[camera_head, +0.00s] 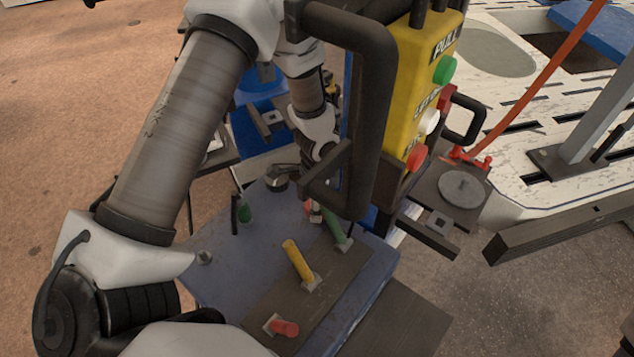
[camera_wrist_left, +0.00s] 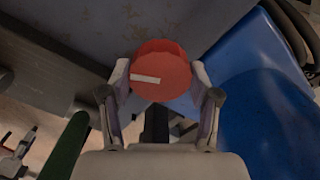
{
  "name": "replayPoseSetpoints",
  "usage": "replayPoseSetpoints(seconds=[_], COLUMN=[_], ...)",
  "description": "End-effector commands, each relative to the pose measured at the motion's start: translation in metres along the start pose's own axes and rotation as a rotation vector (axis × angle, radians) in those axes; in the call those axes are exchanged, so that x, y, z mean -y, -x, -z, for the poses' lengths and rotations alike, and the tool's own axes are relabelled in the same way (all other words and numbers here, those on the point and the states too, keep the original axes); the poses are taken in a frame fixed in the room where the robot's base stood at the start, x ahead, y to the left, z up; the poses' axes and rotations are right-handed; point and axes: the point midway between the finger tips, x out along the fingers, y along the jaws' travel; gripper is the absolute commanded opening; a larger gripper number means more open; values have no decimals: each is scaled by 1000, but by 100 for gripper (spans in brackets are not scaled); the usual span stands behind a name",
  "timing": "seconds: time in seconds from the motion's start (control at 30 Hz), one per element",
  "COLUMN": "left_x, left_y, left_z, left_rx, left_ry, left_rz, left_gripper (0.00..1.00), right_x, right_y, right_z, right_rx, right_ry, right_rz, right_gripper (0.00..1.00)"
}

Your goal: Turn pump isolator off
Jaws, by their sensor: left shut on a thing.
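A red round knob (camera_wrist_left: 161,72) with a white bar mark across its face, which I take to be the pump isolator, stands on the worn blue-grey bench top. In the left wrist view my left gripper (camera_wrist_left: 162,90) has its two fingers closed on either side of it. The white bar lies close to level in that view, tilted slightly. In the head view only a small bit of red (camera_head: 308,206) shows, beside the green lever; the black handle frame hides much of my gripper there. My right gripper shows in neither view.
On the bench (camera_head: 225,280) stand a green lever (camera_head: 338,229), a yellow lever (camera_head: 298,260) and a red lever (camera_head: 286,328). A yellow button box (camera_head: 412,95) with a black handle frame (camera_head: 375,110) hangs close by. A blue surface (camera_wrist_left: 262,90) lies right of the knob.

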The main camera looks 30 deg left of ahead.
Motion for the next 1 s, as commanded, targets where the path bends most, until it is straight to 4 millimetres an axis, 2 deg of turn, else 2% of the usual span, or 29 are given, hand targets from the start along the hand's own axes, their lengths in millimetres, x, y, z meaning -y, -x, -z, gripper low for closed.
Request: replayPoseSetpoints(seconds=[1.0], left_x=[0], left_y=[-2], left_z=[0], left_rx=[1], left_ry=[935], left_rz=[0], left_gripper=[27], right_x=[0], right_y=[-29], right_z=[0], right_rx=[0], right_ry=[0], right_rz=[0], right_gripper=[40])
